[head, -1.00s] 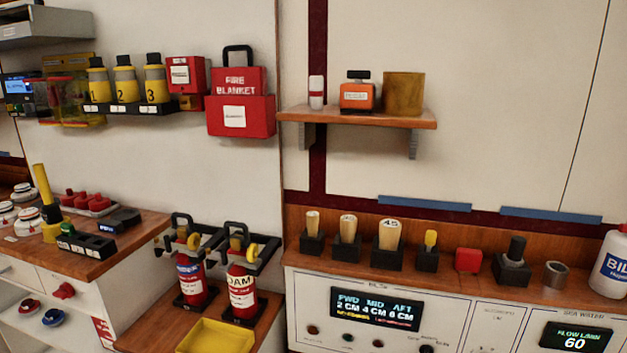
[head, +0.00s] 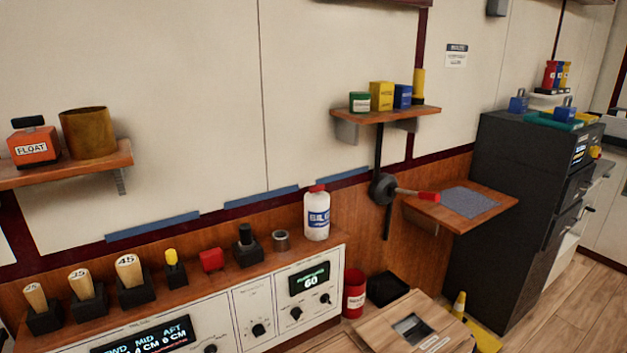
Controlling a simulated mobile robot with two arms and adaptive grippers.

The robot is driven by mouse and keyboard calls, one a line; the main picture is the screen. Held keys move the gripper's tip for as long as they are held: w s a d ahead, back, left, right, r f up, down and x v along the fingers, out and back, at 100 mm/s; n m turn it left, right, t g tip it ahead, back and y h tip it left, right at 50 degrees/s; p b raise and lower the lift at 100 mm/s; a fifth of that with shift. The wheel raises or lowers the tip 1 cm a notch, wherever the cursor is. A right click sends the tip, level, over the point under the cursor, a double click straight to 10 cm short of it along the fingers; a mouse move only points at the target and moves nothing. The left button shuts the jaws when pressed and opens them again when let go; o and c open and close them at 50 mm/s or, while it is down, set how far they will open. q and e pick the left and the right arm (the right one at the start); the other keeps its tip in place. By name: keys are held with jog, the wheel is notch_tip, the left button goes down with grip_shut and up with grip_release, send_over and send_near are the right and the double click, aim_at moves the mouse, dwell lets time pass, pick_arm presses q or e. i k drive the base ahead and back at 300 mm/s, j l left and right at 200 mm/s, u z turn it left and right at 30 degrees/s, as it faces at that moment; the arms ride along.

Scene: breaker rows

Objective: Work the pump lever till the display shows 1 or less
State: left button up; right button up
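A lever with a red grip (head: 428,197) sticks out to the right from a round black hub (head: 383,189) on the wall, below the small shelf. It lies nearly level. A display (head: 142,336) at the lower left reads FWD MID AFT, with a first value cut off or unclear, then 4 CM and 6 CM. A second display (head: 310,279) on the white panel reads 60. Neither of my grippers shows in the head view.
A small wooden wall table (head: 425,212) with a grey mat stands right beside the lever. A white bottle (head: 317,214) stands on the counter to its left. A red can (head: 354,293), a black bin (head: 388,288) and a wooden hatch (head: 390,330) are on the floor below. A dark cabinet (head: 500,225) stands at right.

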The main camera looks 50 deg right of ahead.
aim_at(422, 195)
jog(key=z, duration=2.15)
jog(key=k+l+u, duration=0.1)
jog(key=l, duration=0.25)
jog(key=i+l+u, duration=0.15)
jog(key=l+u, duration=0.25)
jog(key=l, duration=0.2)
jog(key=l+u, duration=0.35)
jog(key=l, duration=0.3)
jog(key=i+l+u, duration=0.15)
jog(key=i+u, duration=0.15)
jog(key=i, duration=0.2)
jog(key=i+l+u, duration=0.3)
jog(key=i, duration=0.15)
